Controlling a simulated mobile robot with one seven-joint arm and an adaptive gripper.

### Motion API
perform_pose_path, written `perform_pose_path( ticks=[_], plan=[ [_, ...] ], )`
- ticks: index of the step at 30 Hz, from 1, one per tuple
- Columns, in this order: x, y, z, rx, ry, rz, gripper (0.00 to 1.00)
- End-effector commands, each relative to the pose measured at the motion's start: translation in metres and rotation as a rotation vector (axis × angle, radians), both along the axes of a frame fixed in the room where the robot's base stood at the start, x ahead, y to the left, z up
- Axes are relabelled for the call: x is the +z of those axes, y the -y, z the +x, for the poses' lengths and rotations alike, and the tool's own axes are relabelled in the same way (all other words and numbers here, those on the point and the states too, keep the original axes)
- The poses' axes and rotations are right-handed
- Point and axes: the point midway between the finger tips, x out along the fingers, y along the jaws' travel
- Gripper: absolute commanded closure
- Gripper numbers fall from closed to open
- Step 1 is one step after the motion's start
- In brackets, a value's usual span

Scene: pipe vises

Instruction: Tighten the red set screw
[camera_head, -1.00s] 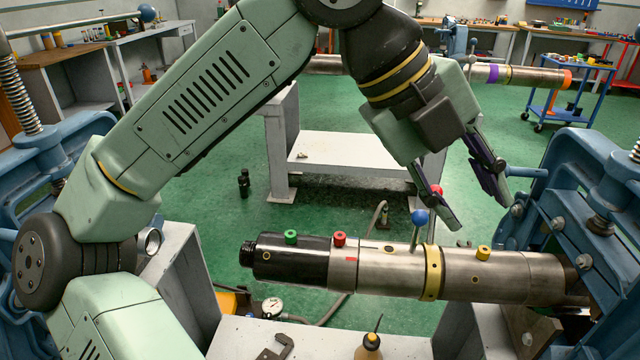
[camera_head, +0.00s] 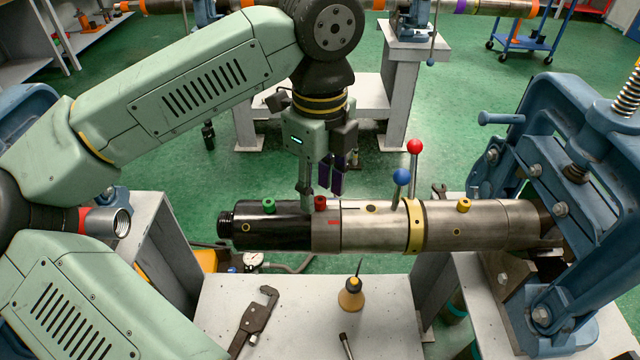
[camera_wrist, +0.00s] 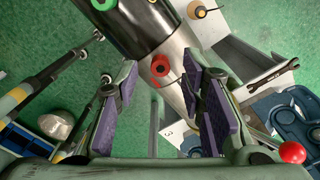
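The red set screw (camera_head: 320,203) is a short knob on top of the pipe tool (camera_head: 375,228), near the join of its black and steel parts. A green screw (camera_head: 269,205) is to its left and a yellow one (camera_head: 464,205) to its right. My gripper (camera_head: 322,193) points down just above and behind the red screw. In the wrist view the red screw (camera_wrist: 160,68) appears between and ahead of my fingertips, apart from both. My gripper (camera_wrist: 155,85) is open and empty, with purple pads.
A blue-knobbed lever (camera_head: 401,178) and a red-knobbed lever (camera_head: 415,148) stand right of my gripper. The blue vise (camera_head: 570,150) holds the pipe's right end. An oil can (camera_head: 351,296) and a caliper-like tool (camera_head: 253,318) are on the grey bench (camera_head: 290,300).

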Motion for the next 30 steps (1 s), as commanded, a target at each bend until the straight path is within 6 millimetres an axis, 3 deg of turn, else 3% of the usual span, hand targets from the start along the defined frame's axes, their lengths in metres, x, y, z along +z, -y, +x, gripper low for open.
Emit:
perform_pose_path(
  ticks=[6,13,30],
  plan=[
    [-0.0122,0.0003,-0.0004,0.0,0.0,-0.001,0.64],
    [-0.0129,0.0004,-0.0002,0.0,0.001,-0.001,0.64],
    [-0.0125,0.0006,-0.0001,-0.001,0.001,-0.002,1.0]
  ],
)
